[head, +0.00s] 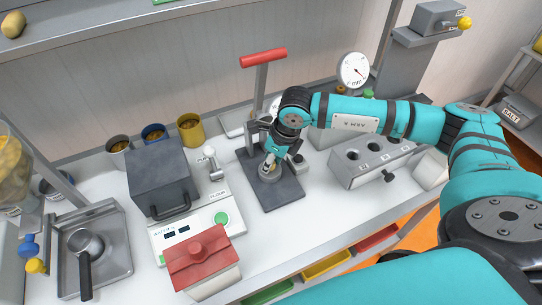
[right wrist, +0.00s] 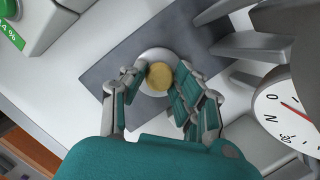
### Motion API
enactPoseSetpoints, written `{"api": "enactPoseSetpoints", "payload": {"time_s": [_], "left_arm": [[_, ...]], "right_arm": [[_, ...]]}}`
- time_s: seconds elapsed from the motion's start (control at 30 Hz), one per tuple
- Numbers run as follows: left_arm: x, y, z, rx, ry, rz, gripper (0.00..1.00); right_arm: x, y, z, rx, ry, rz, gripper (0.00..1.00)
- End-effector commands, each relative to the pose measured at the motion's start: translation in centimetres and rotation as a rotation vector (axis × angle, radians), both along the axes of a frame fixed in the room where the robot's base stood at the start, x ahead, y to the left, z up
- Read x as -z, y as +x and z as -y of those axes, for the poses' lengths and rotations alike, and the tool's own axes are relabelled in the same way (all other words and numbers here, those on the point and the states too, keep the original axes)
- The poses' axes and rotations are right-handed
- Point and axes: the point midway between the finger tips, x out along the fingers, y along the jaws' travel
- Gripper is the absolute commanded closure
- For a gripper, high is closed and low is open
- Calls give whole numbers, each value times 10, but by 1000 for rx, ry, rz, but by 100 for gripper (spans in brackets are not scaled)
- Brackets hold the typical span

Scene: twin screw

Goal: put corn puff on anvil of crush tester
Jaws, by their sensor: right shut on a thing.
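The crush tester has a dark base plate (head: 276,196), a grey upright and a red lever handle (head: 263,57). Its anvil is a pale round disc, seen in the right wrist view (right wrist: 148,88) on the dark plate. The corn puff (right wrist: 160,75) is a small round yellow piece between the fingers of my right gripper (right wrist: 158,80), over the anvil disc. My right gripper (head: 270,162) reaches down to the anvil in the head view and is shut on the puff. Whether the puff touches the anvil is unclear. My left gripper is not in view.
A dial gauge (head: 353,70) stands behind my right arm. A grey block with round holes (head: 372,157) is right of the tester. A dark box with a handle (head: 160,182), a green-button unit (head: 190,232) and a red-lidded container (head: 203,262) stand to the left.

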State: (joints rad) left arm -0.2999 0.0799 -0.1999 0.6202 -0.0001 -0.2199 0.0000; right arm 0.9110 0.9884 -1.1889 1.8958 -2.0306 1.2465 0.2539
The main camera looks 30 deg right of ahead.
Motion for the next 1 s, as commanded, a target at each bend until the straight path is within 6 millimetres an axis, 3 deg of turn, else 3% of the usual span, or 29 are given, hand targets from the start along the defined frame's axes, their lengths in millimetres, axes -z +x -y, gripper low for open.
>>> {"api": "enactPoseSetpoints", "payload": {"time_s": [0.37,0.4,0.57,0.93,1.0], "left_arm": [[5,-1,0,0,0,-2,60],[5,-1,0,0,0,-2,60],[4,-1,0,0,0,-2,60],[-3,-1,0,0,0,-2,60],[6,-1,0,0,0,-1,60]], "right_arm": [[6,0,0,0,-1,1,80],[5,0,0,0,0,1,68],[4,0,0,0,-1,1,47],[-2,0,0,1,-1,2,47],[-8,-1,2,2,0,4,47]]}}
